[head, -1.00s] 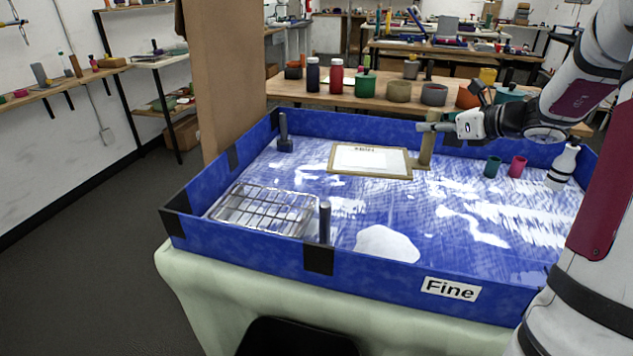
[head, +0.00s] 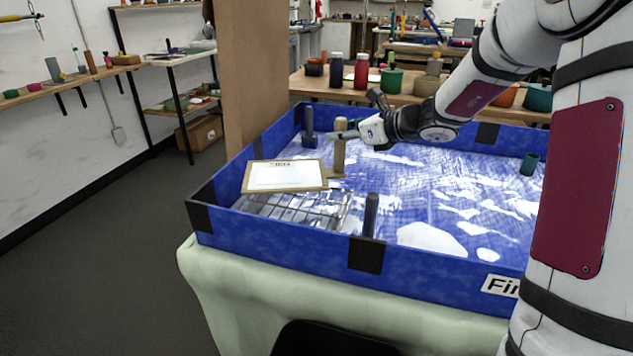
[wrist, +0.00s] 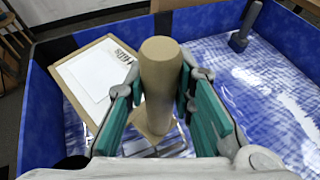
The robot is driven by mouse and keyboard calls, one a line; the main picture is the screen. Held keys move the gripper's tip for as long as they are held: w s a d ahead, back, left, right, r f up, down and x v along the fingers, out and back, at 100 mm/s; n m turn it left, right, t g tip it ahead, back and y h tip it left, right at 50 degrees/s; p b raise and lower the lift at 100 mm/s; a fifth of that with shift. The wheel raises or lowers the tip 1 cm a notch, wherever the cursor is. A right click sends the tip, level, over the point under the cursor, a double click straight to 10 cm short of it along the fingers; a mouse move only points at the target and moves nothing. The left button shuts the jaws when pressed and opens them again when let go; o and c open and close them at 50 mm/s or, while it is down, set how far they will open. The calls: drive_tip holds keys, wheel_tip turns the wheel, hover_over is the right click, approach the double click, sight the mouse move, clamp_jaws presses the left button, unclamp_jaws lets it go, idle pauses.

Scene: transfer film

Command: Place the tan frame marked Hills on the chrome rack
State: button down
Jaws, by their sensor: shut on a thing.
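The tan frame (head: 285,177) is a flat board with a white sheet, dark lettering at one edge, and an upright tan post as its handle. My gripper (head: 341,134) is shut on that post, which stands between the teal finger pads in the wrist view (wrist: 158,95). The frame hangs level over the far part of the chrome rack (head: 300,212), a wire grid lying at the left front of the blue tray. In the wrist view the frame's sheet (wrist: 97,72) shows left of the post. Whether the frame touches the rack I cannot tell.
The blue tray (head: 300,232) has raised walls. A dark peg (head: 309,125) stands behind the frame and another dark peg (head: 371,214) stands right of the rack. A green cup (head: 529,164) is at the right. The tray's middle is clear apart from white patches.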

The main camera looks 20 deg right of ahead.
sight(344, 162)
wheel_tip(344, 162, down, 8)
drive_tip(key=shift+r+b, duration=0.25)
drive_tip(key=shift+b, duration=0.65)
drive_tip(key=shift+f, duration=0.15)
drive_tip(key=c, duration=1.4)
unclamp_jaws()
drive_tip(key=shift+o, duration=0.2)
